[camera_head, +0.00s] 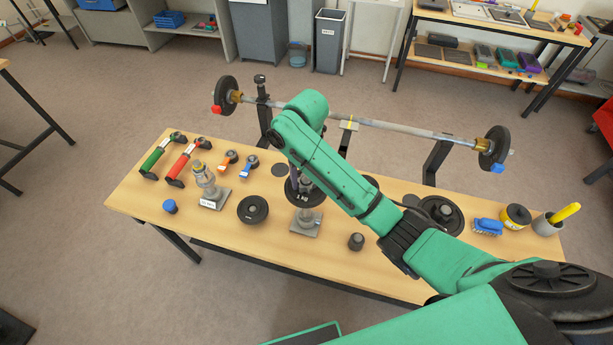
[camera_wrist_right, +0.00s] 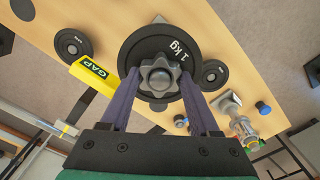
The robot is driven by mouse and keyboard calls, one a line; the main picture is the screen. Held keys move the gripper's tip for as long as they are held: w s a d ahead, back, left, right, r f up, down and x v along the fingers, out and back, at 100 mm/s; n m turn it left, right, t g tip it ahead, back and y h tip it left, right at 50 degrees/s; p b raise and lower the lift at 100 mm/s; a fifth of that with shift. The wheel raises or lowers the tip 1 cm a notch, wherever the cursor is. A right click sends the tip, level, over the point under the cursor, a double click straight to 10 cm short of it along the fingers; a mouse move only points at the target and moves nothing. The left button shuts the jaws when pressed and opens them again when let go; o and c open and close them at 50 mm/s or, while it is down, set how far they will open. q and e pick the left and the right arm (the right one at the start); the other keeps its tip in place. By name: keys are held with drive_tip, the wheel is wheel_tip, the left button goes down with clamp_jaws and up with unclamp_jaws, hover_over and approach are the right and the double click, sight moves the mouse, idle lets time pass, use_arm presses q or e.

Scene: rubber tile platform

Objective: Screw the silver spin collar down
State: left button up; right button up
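The silver spin collar (camera_wrist_right: 160,77) is a grey star-shaped knob at the centre of a black 1 kg plate (camera_wrist_right: 150,45) in the right wrist view. In the head view this plate (camera_head: 291,193) sits on a stand with a grey base (camera_head: 306,224), and my arm hides the collar. My right gripper (camera_wrist_right: 160,75) has one finger on each side of the collar, very close to its lobes. In the head view the right gripper (camera_head: 304,184) points down at the plate. I cannot tell whether the fingers press on the collar. My left gripper is not in view.
A second stand (camera_head: 208,190) with silver parts is to the left. Loose plates (camera_head: 253,209) and a dark cylinder (camera_head: 356,241) lie nearby.

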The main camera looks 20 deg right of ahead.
drive_tip(key=o, duration=0.4)
drive_tip(key=shift+c, duration=0.2)
drive_tip(key=shift+w+r, duration=0.15)
drive_tip(key=shift+r, duration=0.25)
wheel_tip(320, 180, up, 14)
drive_tip(key=shift+f, duration=0.15)
drive_tip(key=shift+s, duration=0.2)
